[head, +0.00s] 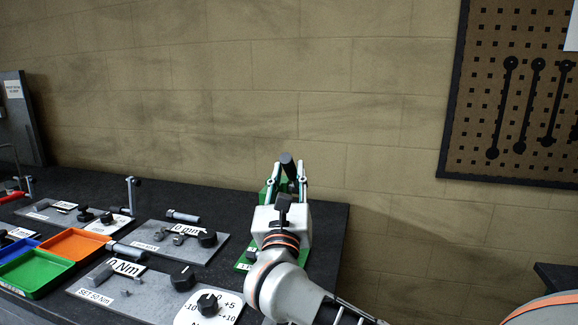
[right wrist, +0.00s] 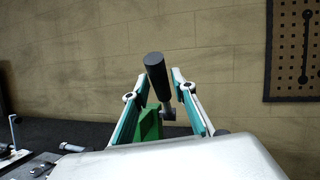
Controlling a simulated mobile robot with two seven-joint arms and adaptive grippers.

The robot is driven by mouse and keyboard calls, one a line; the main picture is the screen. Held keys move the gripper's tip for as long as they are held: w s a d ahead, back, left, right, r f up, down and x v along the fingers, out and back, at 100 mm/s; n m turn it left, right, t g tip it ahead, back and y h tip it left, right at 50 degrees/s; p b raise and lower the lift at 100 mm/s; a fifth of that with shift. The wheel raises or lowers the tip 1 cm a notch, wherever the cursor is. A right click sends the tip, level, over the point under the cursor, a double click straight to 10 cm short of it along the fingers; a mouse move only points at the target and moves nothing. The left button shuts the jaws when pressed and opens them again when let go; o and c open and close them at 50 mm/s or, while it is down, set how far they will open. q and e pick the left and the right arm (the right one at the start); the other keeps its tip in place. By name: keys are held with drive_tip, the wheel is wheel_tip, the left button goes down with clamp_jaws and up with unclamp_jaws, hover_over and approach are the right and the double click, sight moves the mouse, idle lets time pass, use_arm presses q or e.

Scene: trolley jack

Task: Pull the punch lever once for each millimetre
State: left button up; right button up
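The punch lever shows as a black cylindrical handle (head: 287,163), and its green punch body (head: 266,190) stands on the dark bench behind my right gripper. My right gripper (head: 290,172) is open, with its two fingers on either side of the black handle. In the right wrist view the black handle (right wrist: 158,77) rises tilted between the spread fingers, with gaps at both sides. The green body (right wrist: 148,124) shows low between the fingers, and my gripper housing hides the rest. My left gripper is not in view.
Grey plates with knobs, one labelled 0 Nm (head: 126,266), lie on the bench left of my right arm. An orange tray (head: 76,246) and a green tray (head: 36,272) are farther left. A pegboard with wrenches (head: 515,95) hangs on the wall at right.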

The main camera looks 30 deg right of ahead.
drive_tip(key=shift+x, duration=1)
drive_tip(key=shift+w+d+r, duration=0.1)
drive_tip(key=shift+w+d, duration=0.05)
clamp_jaws()
